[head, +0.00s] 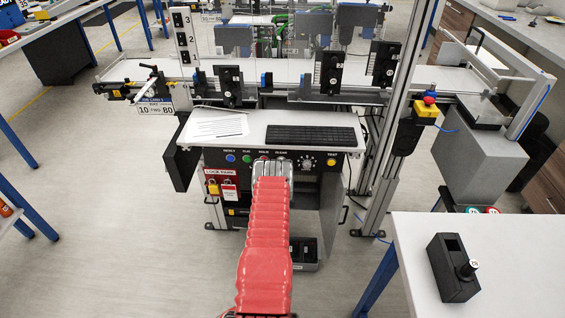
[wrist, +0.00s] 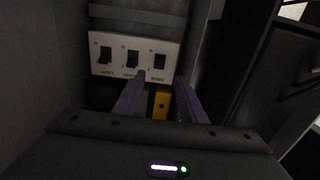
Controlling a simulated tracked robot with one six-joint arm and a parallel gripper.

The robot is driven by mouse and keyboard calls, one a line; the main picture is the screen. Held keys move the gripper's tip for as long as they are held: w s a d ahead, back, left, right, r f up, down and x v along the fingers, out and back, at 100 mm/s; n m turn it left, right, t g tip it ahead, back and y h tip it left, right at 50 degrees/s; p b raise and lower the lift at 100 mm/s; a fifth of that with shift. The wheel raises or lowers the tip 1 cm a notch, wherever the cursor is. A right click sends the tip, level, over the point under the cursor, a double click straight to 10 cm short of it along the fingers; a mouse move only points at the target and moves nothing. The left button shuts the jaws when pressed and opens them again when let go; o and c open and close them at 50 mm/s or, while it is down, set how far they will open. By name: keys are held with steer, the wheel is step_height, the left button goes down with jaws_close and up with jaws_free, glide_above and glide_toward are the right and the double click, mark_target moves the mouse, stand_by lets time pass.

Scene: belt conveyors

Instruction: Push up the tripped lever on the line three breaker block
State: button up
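A white breaker block (wrist: 134,43) with three dark levers is at the upper middle of the wrist view, inside a dark recess. The left lever (wrist: 106,56), middle lever (wrist: 132,58) and right lever (wrist: 159,61) sit in a row; which one is tripped, I cannot tell. My gripper (wrist: 160,78) is open, its two dark fingers apart with nothing held between them. The fingertips are at the block's lower edge, below the middle and right levers; contact is not clear. In the head view my red-sleeved arm reaches the console front, and the block and fingers are hidden.
A yellow part (wrist: 162,104) shows between the fingers. Dark walls stand close on both sides of the recess. In the head view the console (head: 260,130) carries a keyboard (head: 311,135) and buttons. A white table (head: 480,235) with a black box (head: 452,268) stands at front right.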

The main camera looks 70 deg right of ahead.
steer(key=x, duration=1.1)
steer(key=shift+d, duration=0.3)
steer(key=shift+c, duration=0.4)
jaws_close()
